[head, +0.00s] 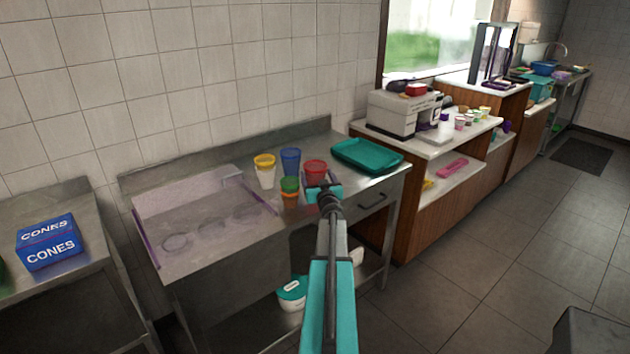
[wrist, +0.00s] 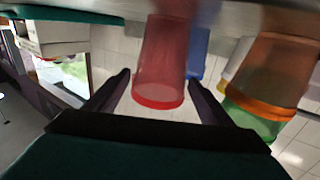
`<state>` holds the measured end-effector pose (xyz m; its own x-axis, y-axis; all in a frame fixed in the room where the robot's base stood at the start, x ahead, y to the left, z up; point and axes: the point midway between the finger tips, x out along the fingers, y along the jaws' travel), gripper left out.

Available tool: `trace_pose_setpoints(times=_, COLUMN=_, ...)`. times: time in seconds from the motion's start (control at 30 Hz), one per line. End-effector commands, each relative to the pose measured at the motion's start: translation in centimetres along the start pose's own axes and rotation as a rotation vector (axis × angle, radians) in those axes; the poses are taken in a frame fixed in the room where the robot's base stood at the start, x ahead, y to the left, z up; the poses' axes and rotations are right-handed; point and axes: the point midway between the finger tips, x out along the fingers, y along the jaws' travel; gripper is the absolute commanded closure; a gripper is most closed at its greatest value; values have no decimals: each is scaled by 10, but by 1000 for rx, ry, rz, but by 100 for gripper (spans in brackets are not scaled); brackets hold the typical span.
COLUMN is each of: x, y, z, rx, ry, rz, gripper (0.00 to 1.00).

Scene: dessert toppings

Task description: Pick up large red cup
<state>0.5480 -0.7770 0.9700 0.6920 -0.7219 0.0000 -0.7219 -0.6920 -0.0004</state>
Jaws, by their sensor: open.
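The large red cup (head: 315,172) stands on the steel counter in the head view, its lower part hidden by my gripper (head: 324,190). In the wrist view, which is upside down, the red cup (wrist: 161,55) appears between the two dark fingers of my gripper (wrist: 159,78). The fingers are open, one on each side of the cup, with visible gaps. I cannot tell how far it lies between them in depth.
A blue cup (head: 291,158), a yellow-rimmed cup (head: 265,172) and a green and orange cup (head: 290,192) stand close to the left. A teal tray (head: 366,155) lies to the right. A clear-walled case (head: 200,215) takes up the counter's left side.

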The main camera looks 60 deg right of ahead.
Motion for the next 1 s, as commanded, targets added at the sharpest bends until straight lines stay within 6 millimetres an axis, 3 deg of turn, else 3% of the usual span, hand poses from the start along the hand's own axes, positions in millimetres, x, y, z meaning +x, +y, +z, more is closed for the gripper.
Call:
trace_pose_setpoints(times=0.4, x=32, y=-1, z=0, rx=0, ry=0, rz=-2, gripper=25)
trace_pose_setpoints(times=1.0, x=32, y=-1, z=0, rx=0, ry=0, rz=-1, gripper=25)
